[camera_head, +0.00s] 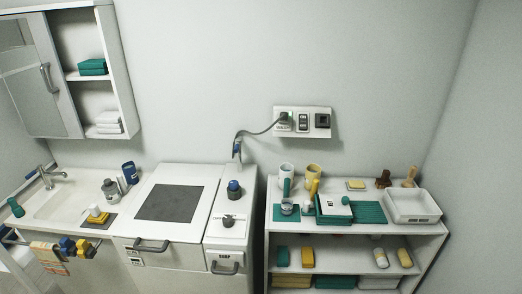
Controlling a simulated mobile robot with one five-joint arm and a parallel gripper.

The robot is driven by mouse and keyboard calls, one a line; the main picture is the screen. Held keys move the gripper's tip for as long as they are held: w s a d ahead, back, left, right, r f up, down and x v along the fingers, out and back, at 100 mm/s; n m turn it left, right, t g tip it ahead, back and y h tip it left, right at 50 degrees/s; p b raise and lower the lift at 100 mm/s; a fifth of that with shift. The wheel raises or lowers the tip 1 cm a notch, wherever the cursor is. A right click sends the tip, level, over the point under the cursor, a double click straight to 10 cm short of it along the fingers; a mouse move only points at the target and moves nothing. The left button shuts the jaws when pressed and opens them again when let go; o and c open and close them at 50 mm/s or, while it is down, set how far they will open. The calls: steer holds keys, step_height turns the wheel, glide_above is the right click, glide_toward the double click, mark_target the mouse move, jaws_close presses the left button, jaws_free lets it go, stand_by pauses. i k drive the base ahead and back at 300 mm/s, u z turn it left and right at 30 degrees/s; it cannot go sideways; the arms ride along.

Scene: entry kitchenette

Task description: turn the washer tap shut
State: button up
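The washer looks to be the white unit (133,225) with a dark square panel on top and a dark front handle, with a narrow section (240,236) at its right. A small blue piece (236,148), perhaps the tap handle, sits low on the wall behind the narrow section, where a grey curved line meets it. It is too small to tell whether it is open or shut. A blue-topped dark knob or bottle (234,189) and a dark round knob (228,220) stand on the narrow section. My gripper is not in view.
A wall plate (302,122) with a plug is above. At right, a white shelf unit (350,237) holds mugs, a green mat and a white tray (412,206). At left are a sink (62,201) and a wall cabinet (103,20). A gap separates washer and shelves.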

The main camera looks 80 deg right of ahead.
mark_target(238, 141)
steer(key=k, duration=0.5)
steer(key=z, duration=0.7)
steer(key=i, duration=0.1)
steer(key=z, duration=0.05)
